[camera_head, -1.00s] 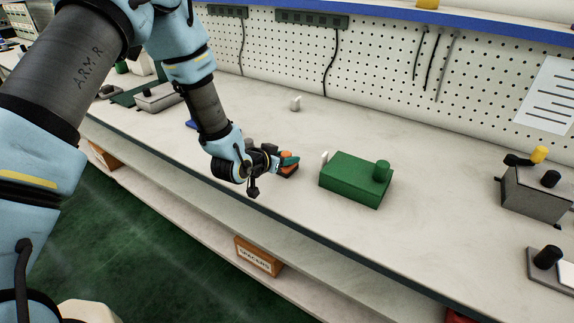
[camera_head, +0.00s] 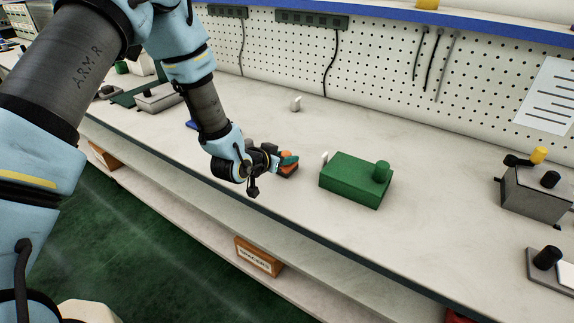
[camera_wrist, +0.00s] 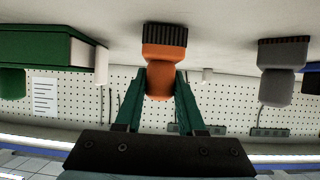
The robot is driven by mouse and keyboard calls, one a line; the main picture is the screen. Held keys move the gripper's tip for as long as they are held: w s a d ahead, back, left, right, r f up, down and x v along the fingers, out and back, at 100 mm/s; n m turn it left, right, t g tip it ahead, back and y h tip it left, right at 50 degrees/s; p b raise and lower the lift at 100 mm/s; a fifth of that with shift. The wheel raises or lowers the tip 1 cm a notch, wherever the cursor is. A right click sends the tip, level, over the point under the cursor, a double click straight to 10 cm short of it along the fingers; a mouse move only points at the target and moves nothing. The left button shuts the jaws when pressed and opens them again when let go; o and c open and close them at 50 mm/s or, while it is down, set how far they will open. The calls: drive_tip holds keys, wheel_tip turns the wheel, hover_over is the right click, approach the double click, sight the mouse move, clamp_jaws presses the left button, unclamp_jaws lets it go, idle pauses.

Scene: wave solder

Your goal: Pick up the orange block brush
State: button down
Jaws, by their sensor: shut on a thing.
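The orange block brush (camera_wrist: 162,55) has an orange body and dark bristles. In the wrist view it is in the middle, between the two green fingers of my gripper (camera_wrist: 160,85), which are closed on its rounded handle. The bristles are at the bench surface; I cannot tell whether they touch it. In the head view the brush (camera_head: 287,169) is partly hidden by my gripper (camera_head: 283,159), low over the bench left of the green box.
A grey block brush (camera_wrist: 283,68) stands right of the orange one in the wrist view. A green box (camera_head: 352,182) with a knob sits to the right on the bench (camera_head: 300,228). The pegboard (camera_head: 380,65) rises behind. Bench between box and front edge is clear.

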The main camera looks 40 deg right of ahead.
sight(286, 152)
drive_tip(key=shift+r+p, duration=1.1)
drive_tip(key=shift+r, duration=1.25)
